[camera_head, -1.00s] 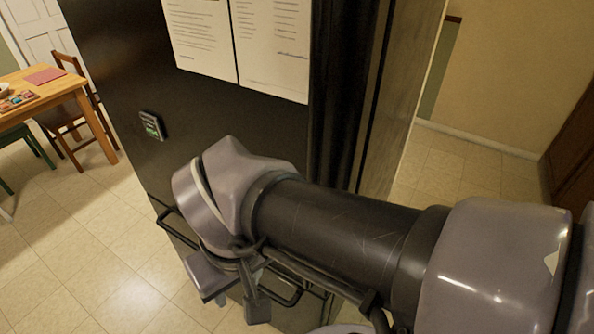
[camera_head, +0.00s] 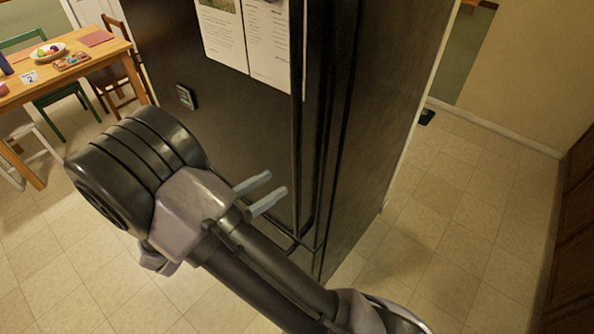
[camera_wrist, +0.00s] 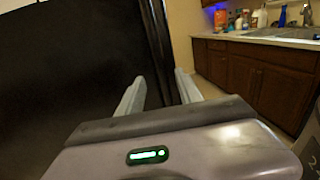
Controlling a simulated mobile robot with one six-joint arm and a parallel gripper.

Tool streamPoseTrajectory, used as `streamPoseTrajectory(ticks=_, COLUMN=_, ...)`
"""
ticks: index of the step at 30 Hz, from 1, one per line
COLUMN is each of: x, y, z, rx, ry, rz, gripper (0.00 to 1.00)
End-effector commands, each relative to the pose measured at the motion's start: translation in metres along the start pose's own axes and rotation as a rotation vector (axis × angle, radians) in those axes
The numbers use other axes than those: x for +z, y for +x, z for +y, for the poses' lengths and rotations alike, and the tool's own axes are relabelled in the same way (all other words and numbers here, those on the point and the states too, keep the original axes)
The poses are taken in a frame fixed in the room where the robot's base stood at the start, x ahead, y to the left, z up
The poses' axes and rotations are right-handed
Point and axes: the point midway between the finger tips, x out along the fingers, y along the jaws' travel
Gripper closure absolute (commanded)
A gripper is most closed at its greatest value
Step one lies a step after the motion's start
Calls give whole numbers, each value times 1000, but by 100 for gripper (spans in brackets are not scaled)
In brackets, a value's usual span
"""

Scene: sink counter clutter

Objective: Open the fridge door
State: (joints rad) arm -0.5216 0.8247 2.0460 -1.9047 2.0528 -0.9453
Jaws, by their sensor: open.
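The fridge is tall and black, and its front door (camera_head: 225,95) looks shut in the head view. Papers hang on the door. A long dark vertical handle (camera_head: 304,190) runs near the door's right edge. My gripper (camera_head: 272,190) is in front of the door, left of the handle, with its two pale fingers apart and nothing between them. In the wrist view the fingers (camera_wrist: 158,90) point toward the edge of the black fridge (camera_wrist: 65,75). I cannot tell whether a finger touches the door. My arm hides the lower part of the fridge front.
A wooden table (camera_head: 75,62) with a bowl (camera_head: 48,52) and chairs stands at the left. Tiled floor (camera_head: 440,220) is clear right of the fridge. The wrist view shows a counter (camera_wrist: 265,38) with bottles and a sink over brown cabinets (camera_wrist: 250,72).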

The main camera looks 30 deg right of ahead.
Motion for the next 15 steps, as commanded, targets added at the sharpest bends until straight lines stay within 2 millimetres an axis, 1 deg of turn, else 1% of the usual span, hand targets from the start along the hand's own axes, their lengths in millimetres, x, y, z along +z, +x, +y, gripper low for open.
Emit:
streamPoseTrajectory(ticks=1, x=-3, y=16, z=-1, rx=-5, ry=0, rz=0, gripper=58)
streamPoseTrajectory(ticks=3, x=-2, y=35, z=-1, rx=-4, ry=1, rz=0, gripper=58)
streamPoseTrajectory(ticks=6, x=-2, y=56, z=-1, rx=-4, ry=1, rz=1, gripper=58)
streamPoseTrajectory(ticks=10, x=-1, y=74, z=0, rx=-2, ry=1, rz=1, gripper=58)
streamPoseTrajectory(ticks=15, x=0, y=83, z=0, rx=-1, ry=1, rz=1, gripper=58)
